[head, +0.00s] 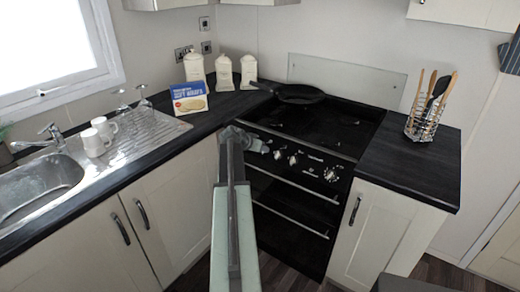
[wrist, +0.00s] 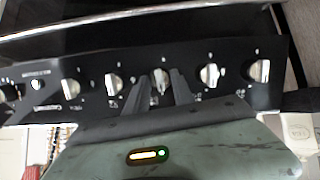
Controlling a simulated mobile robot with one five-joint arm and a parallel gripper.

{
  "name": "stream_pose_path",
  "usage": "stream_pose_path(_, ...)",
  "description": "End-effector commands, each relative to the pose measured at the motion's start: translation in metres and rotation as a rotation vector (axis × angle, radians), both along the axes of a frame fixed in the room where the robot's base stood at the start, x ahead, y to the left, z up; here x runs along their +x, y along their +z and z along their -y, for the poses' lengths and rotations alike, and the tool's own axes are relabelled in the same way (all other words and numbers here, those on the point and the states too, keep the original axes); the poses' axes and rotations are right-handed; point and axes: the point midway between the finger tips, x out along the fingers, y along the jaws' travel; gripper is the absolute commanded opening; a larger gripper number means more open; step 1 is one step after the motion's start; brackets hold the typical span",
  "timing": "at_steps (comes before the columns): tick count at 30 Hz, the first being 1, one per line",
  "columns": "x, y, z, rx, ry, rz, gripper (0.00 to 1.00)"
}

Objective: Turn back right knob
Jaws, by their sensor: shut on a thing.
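The black control panel (head: 300,165) of the cooker has a row of silver knobs; it also shows in the wrist view (wrist: 236,88). My gripper (wrist: 161,84) has its two fingers closed on either side of one knob (wrist: 161,75) near the middle of the row. One neighbouring knob (wrist: 113,83) is left of it and another (wrist: 210,74) is right of it, both free. In the head view my gripper (head: 258,144) is at the panel's left part, and the held knob is hidden. The labels are too small to tell which burner the knob serves.
A black pan (head: 299,93) sits on the hob (head: 310,122). The oven handle (head: 290,218) runs below the panel. A utensil rack (head: 426,125) stands on the right counter (head: 405,165). Canisters (head: 222,74) and a blue box (head: 189,98) stand at the left.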

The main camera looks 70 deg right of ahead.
Motion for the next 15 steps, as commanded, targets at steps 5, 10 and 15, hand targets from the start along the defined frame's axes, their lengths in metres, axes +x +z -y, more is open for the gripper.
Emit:
stream_pose_path(5,0.0004,-0.0011,-0.0013,-0.013,-0.031,0.068,0.00)
stream_pose_path(10,0.0004,-0.0012,-0.0013,-0.019,-0.048,0.101,0.00)
stream_pose_path(15,0.0005,-0.0012,-0.0012,-0.022,-0.052,0.111,0.00)
